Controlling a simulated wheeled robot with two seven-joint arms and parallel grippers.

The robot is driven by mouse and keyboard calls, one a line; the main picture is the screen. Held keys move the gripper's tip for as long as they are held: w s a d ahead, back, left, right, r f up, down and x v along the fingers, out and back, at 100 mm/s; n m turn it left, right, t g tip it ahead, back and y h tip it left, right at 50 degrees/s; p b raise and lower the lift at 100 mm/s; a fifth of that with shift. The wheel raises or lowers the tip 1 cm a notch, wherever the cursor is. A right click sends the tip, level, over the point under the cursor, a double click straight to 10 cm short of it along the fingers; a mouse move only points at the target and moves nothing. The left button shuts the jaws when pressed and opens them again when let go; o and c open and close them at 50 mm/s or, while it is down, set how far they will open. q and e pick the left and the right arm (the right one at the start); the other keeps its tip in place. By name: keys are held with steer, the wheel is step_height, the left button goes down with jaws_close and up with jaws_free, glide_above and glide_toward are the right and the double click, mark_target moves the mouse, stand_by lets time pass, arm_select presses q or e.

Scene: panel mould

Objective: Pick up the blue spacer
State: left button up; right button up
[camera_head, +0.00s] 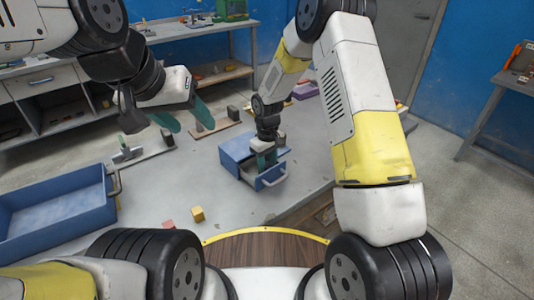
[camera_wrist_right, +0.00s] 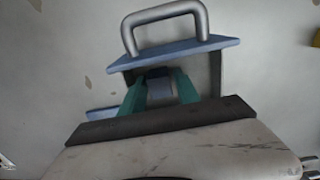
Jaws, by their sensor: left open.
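A small grey-blue block, which looks like the blue spacer (camera_wrist_right: 160,90), sits inside the open drawer (camera_wrist_right: 190,46) in the right wrist view. My right gripper (camera_wrist_right: 160,84) reaches down into the drawer with one teal finger on each side of the block. I cannot tell whether the fingers touch it. In the head view my right gripper (camera_head: 264,160) is down in the drawer of the blue cabinet (camera_head: 238,148), and the block is hidden there. My left gripper (camera_head: 187,120) is open and empty above the table, left of the cabinet.
A large blue bin (camera_head: 60,215) stands at the left. A yellow cube (camera_head: 198,213) and a reddish block (camera_head: 168,224) lie on the table (camera_head: 180,185) in front. Fixtures with dark blocks (camera_head: 128,153) stand left of the cabinet. The table between bin and cabinet is mostly clear.

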jaws_close()
steer(key=shift+r, duration=0.1)
